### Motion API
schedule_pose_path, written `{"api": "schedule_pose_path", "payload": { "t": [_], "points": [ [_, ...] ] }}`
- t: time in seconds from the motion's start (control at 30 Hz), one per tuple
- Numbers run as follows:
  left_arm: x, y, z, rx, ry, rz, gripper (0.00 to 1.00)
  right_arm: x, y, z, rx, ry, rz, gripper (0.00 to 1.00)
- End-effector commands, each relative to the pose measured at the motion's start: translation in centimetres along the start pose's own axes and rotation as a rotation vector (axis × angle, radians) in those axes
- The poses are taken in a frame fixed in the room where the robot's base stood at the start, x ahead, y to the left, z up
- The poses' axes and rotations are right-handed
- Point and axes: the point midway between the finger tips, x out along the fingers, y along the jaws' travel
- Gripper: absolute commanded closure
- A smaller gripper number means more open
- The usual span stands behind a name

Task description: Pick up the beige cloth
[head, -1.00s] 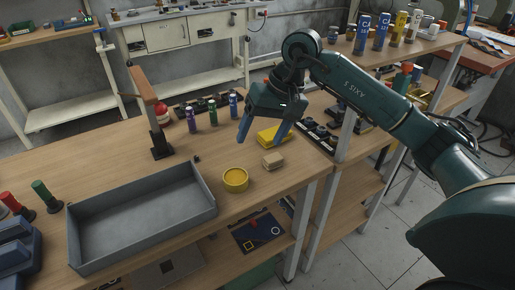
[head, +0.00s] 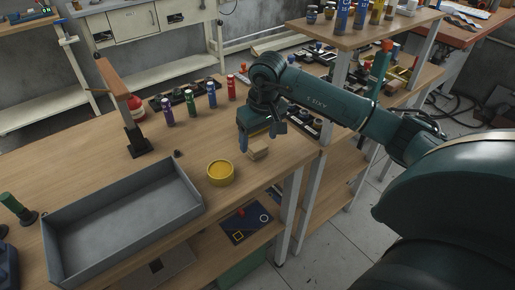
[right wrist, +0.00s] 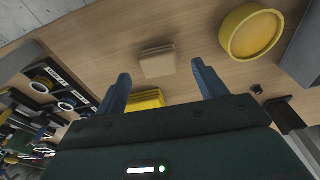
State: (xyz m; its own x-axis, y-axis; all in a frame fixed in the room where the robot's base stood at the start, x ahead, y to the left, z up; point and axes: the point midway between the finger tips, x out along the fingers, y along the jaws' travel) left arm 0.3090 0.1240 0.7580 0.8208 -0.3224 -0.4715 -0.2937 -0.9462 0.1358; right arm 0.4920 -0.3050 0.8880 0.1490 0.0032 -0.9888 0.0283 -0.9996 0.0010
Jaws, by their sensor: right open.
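The beige cloth (head: 260,148) is a small folded stack on the wooden bench, to the right of a round yellow tin. It also shows in the right wrist view (right wrist: 157,62), ahead of and between the fingertips. My right gripper (head: 262,146) is over the cloth in the head view, with the fingers pointing down. In the right wrist view my right gripper (right wrist: 160,78) has its fingers spread wide, with nothing between them touching. My left gripper is out of view.
The yellow tin (head: 220,173) stands close to the cloth. A grey tray (head: 125,222) lies to the left. Purple, green, blue and red cylinders stand behind. A yellow object (right wrist: 146,99) lies near the left finger in the wrist view. The bench's front edge is close to the cloth.

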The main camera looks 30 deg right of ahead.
Motion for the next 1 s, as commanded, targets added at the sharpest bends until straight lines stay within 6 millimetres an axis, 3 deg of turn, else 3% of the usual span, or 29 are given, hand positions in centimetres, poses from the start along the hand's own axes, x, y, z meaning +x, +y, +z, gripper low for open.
{"api": "schedule_pose_path", "payload": {
  "t": [0.2, 0.47, 1.0],
  "points": [
    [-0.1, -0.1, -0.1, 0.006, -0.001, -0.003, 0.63, 2.5, 0.0, 0.0, 0.000, 0.000, -0.001, 0.29],
    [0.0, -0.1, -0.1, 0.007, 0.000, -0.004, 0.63, 2.6, 0.0, 0.0, 0.000, 0.001, 0.000, 0.30],
    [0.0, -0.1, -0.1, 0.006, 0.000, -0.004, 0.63, 2.6, 0.0, 0.0, 0.000, 0.001, 0.000, 0.74]
  ]
}}
